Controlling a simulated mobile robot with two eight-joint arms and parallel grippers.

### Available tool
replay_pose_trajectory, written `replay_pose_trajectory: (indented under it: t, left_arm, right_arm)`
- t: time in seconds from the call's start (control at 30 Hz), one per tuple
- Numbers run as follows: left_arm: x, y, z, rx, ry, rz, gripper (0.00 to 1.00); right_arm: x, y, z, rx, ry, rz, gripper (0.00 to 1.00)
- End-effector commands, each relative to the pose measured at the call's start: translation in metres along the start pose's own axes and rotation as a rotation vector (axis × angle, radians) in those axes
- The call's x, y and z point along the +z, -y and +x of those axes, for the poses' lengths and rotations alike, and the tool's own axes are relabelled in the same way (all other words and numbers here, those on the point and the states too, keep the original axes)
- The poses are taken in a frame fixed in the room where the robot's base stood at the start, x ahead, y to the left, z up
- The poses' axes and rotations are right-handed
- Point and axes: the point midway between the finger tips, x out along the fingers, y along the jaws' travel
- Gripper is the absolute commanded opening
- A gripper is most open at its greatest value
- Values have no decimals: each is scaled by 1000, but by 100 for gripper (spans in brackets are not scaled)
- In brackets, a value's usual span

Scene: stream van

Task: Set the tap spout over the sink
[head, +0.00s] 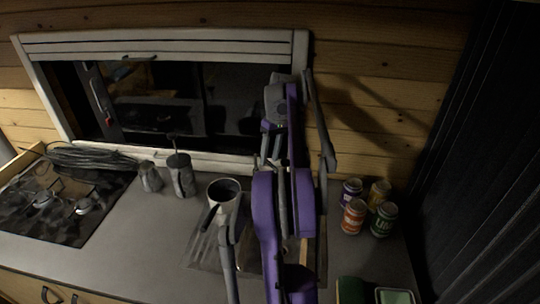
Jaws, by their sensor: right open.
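The sink (248,257) is set into the grey worktop at the lower middle, and my purple right arm covers much of it. My right gripper (270,162) is open, with its fingers pointing down in front of the window's right part. It is above and behind the sink, and I see nothing between its fingers. The rest of the tap may be hidden behind my arm.
The white pot (228,207) with a dark handle stands by the sink's left back. Two grey metal vessels (182,178) stand left of it. A hob (65,205) is at far left. Several cans (353,218) stand right of the sink. The worktop between hob and sink is clear.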

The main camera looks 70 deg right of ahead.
Motion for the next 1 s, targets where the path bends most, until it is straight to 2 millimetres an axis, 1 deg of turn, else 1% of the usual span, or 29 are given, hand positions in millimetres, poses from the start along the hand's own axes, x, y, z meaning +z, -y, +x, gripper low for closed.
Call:
replay_pose_trajectory:
  t: [0.17, 0.3, 0.4, 0.5, 0.63, 1.0]
  left_arm:
    - [-2, 0, -1, 0, -1, 0, 0]
    - [-4, 0, -3, 0, -4, 0, 0]
    - [-6, 0, -5, 0, -6, 0, 0]
    - [-8, 0, -6, 0, -8, 0, 0]
    - [-8, 0, -6, 0, -8, 0, 0]
    - [-8, 0, -6, 0, -8, 0, 0]
  right_arm:
    - [0, 0, -22, 0, 0, 1, 46]
    - [0, 0, -47, 0, -1, 1, 46]
    - [-1, 0, -61, 0, -1, 1, 46]
    - [0, -1, -70, 0, -1, 1, 46]
    - [0, -1, -74, 0, 0, 1, 46]
    - [0, 0, -74, 0, 0, 0, 46]
